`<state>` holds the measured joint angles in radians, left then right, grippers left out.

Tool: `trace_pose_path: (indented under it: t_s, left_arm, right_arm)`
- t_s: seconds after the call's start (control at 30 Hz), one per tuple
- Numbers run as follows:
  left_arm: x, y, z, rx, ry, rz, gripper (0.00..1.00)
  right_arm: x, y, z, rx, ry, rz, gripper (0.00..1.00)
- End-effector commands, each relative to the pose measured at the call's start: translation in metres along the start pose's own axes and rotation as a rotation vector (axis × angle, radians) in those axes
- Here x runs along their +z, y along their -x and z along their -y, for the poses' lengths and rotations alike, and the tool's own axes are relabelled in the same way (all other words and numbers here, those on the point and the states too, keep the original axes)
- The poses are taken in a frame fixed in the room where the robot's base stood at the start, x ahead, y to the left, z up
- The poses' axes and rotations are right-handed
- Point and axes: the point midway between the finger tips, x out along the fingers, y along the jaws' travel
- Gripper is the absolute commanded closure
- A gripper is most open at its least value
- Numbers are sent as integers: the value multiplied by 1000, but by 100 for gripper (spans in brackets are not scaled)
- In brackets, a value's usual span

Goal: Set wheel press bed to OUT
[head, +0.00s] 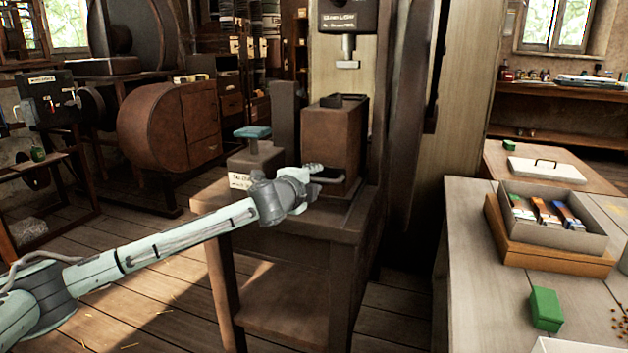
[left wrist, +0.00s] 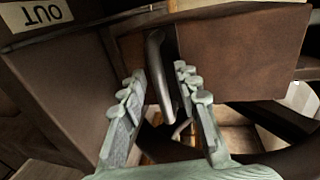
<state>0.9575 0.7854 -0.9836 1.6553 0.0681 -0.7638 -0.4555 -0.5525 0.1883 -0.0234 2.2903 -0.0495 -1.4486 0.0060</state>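The wheel press stands in the middle of the head view. Its brown box-shaped bed (head: 333,138) sits on a dark wooden stand under the press head (head: 347,28). My left gripper (head: 316,174) is at the front of this box, by a metal handle (head: 330,180). In the left wrist view, my left gripper (left wrist: 160,88) is open, with one finger on each side of the handle (left wrist: 158,72). Gaps show between the handle and the fingers. A label reading OUT (left wrist: 35,14) appears upside down at the upper left. My right gripper is not in view.
A workbench (head: 485,260) at the right holds a tray (head: 556,249) and a green box (head: 545,308). Open floor lies left of the stand.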

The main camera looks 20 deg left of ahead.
Motion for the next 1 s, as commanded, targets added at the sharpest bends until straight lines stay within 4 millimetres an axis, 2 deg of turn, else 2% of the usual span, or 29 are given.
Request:
trace_pose_path:
  t_s: [0.13, 0.37, 0.83, 1.0]
  left_arm:
    - [0, 0, 0, 0, 0, 0, 71]
    - [0, 0, 0, 0, 0, 0, 99]
    - [1, 0, 0, 1, 0, 1, 100]
    - [7, 2, 0, 2, 1, 2, 100]
  right_arm:
    - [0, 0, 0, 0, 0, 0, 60]
    - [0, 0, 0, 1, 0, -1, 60]
    - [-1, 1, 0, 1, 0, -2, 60]
    - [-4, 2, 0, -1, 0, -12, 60]
